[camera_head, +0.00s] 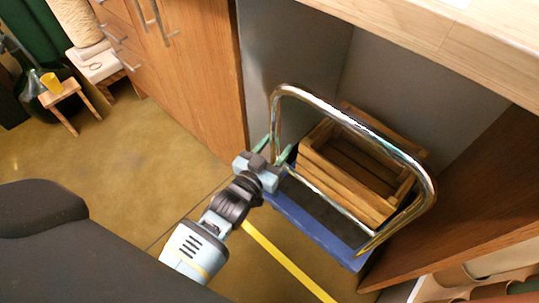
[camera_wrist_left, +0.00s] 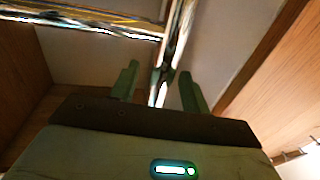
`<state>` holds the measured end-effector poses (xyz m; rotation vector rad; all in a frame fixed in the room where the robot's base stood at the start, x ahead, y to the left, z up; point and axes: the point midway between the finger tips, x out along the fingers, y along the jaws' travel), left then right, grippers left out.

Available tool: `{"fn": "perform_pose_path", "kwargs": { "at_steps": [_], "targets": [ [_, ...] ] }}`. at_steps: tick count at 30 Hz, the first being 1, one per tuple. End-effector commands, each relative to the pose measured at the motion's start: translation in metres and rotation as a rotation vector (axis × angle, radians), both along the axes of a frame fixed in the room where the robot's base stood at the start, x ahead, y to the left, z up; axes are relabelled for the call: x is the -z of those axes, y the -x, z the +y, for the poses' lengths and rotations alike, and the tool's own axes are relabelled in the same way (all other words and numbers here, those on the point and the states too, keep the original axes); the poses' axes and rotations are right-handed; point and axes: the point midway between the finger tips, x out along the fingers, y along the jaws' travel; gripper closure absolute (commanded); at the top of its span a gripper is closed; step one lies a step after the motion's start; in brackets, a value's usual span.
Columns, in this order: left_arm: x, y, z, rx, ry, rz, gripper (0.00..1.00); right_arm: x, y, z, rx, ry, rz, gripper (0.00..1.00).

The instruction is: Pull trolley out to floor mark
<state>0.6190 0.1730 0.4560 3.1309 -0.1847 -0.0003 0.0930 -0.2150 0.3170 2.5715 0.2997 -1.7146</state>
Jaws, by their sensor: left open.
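The trolley has a blue deck (camera_head: 318,232) and a tall bent chrome handle (camera_head: 350,122). It stands in the bay under the counter and carries a slatted wooden crate (camera_head: 338,183). The yellow floor mark (camera_head: 285,260) is a strip on the floor in front of the deck. My left gripper (camera_head: 273,150) is open at the left upright of the chrome handle. In the left wrist view the chrome upright (camera_wrist_left: 167,62) runs between the two green fingers (camera_wrist_left: 158,85), with gaps visible beside it. My right gripper is out of view.
A wooden drawer cabinet (camera_head: 185,70) borders the bay on the left, and a wooden panel (camera_head: 470,205) on the right. The counter top (camera_head: 450,45) overhangs it. Open floor (camera_head: 130,165) lies to the left. A small stool (camera_head: 62,92) stands far left.

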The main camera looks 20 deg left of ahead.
Motion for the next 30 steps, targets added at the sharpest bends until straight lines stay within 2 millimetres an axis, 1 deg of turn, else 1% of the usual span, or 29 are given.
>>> {"fn": "perform_pose_path", "kwargs": {
  "at_steps": [9,11,20,30],
  "targets": [
    [0.0,-0.002,0.0,0.0,0.0,0.0,0.54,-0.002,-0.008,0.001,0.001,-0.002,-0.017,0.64],
    [0.0,-0.002,0.0,0.0,0.0,0.0,0.6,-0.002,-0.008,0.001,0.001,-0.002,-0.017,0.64],
    [0.0,-0.002,0.0,0.0,0.0,0.0,1.0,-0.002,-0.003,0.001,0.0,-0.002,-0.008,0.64],
    [0.0,-0.002,0.0,0.0,0.0,0.0,1.0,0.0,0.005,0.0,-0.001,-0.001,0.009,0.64]
  ]
}}
